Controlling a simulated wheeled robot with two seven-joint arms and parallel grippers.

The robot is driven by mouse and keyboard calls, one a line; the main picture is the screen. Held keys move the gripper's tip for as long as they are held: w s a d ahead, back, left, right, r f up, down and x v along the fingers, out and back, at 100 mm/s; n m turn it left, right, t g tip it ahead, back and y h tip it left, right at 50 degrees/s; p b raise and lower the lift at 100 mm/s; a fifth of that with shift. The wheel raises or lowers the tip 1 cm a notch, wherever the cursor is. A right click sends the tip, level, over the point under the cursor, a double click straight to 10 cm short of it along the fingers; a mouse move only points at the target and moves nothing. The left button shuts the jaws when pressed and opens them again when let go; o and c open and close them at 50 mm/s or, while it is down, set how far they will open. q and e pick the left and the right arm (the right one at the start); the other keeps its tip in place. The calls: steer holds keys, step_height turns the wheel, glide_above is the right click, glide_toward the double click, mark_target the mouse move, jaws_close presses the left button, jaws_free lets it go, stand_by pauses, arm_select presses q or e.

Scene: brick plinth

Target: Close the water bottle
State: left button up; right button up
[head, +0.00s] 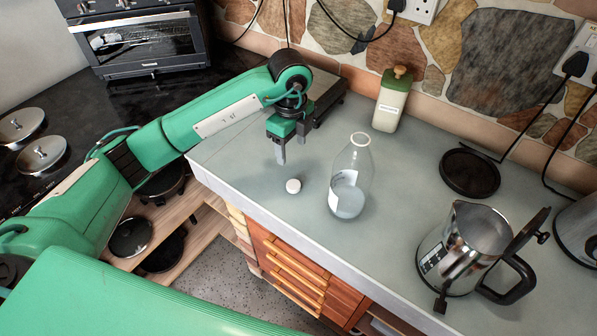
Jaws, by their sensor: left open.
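A clear glass water bottle (350,180) stands upright on the grey counter, its mouth uncovered. It has a white label low on its side. A small white round cap (293,186) lies on the counter to the left of the bottle, apart from it. My left gripper (290,154) points down above the counter, behind the cap and to the left of the bottle. Its jaws are open and I see nothing between them. My right gripper is not in view.
A steel kettle (462,246) stands at the right with its lid raised, near its black round base (470,172). A green-topped bottle (391,99) stands by the stone wall. The counter's front edge (270,222) runs close to the cap.

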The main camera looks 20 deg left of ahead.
arm_select(q)
steer(key=p, duration=0.2)
glide_above(294, 184)
steer(key=f, duration=0.7)
steer(key=shift+s+a+f, duration=0.1)
steer(key=shift+s+a, duration=0.05)
steer(key=shift+a, duration=0.05)
steer(key=shift+f, duration=0.55)
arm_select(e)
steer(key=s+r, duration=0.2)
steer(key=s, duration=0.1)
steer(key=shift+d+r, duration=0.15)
arm_select(q)
steer(key=shift+f+p, duration=0.4)
steer(key=shift+p, duration=0.3)
step_height(294, 184, down, 3)
steer(key=shift+d+f+p, duration=0.15)
steer(key=shift+p, duration=0.75)
steer(key=shift+f, duration=0.6)
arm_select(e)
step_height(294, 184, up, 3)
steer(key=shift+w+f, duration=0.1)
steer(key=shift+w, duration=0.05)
